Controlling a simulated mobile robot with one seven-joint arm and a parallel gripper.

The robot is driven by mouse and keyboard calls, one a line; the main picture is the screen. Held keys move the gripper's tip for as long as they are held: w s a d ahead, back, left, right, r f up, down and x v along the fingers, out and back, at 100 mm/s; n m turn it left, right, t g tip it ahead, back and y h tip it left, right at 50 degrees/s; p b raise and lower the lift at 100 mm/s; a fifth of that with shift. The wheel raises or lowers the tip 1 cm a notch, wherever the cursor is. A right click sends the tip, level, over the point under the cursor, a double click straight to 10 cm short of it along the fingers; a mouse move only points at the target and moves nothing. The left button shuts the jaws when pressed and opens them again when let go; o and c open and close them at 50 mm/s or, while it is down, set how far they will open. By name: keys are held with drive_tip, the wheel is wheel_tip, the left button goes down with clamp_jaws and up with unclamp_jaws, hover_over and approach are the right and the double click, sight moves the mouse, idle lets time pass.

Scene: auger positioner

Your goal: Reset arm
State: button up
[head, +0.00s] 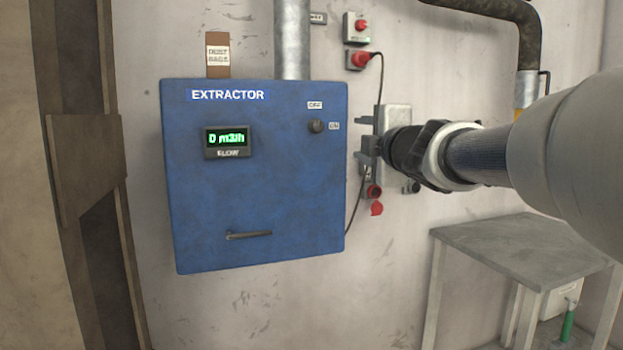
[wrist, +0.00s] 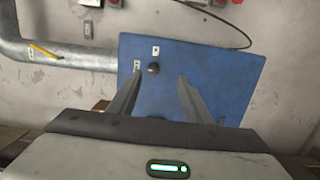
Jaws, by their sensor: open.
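My gripper (head: 362,138) is open and empty in the head view, with its fingers pointing left toward the right side of the blue extractor box (head: 240,195). In the wrist view my gripper (wrist: 155,85) shows two spread grey fingers in front of the same blue box (wrist: 225,75). A dark round knob (wrist: 153,69) appears between the fingertips there, with no visible contact. In the head view the knob (head: 316,126) sits on the box's upper right, beside two small white labels. My arm (head: 480,155) reaches in from the right.
The extractor's green display (head: 227,140) reads 0 m3/h. A handle (head: 248,235) sits low on its front. A grey pipe (head: 292,40) rises from its top. Red-buttoned switch boxes (head: 359,60) and a black cable are on the wall. A grey table (head: 520,245) stands below my arm.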

drive_tip(key=s+d+f+m+g+h, duration=0.3)
drive_tip(key=s+d+f+m, duration=0.1)
drive_tip(key=s+f+m, duration=0.35)
drive_tip(key=s+d+f+m+g+h, duration=0.3)
drive_tip(key=s+f+m, duration=0.4)
drive_tip(key=s+f, duration=0.2)
drive_tip(key=s+a+f+m+g+y+p, duration=0.1)
drive_tip(key=s+a+f+m+g+y, duration=0.15)
drive_tip(key=s+f, duration=0.55)
drive_tip(key=s+a+f+m+g+y, duration=0.1)
drive_tip(key=s+a+f+m+g, duration=0.25)
drive_tip(key=s+f, duration=0.45)
wheel_tip(320, 180, up, 26)
drive_tip(key=s+d+p, duration=0.1)
drive_tip(key=p, duration=2.2)
drive_tip(key=shift+s+r+h+p, duration=0.25)
drive_tip(key=shift+h+p, duration=0.1)
drive_tip(key=shift+p, duration=0.05)
drive_tip(key=shift+n, duration=0.25)
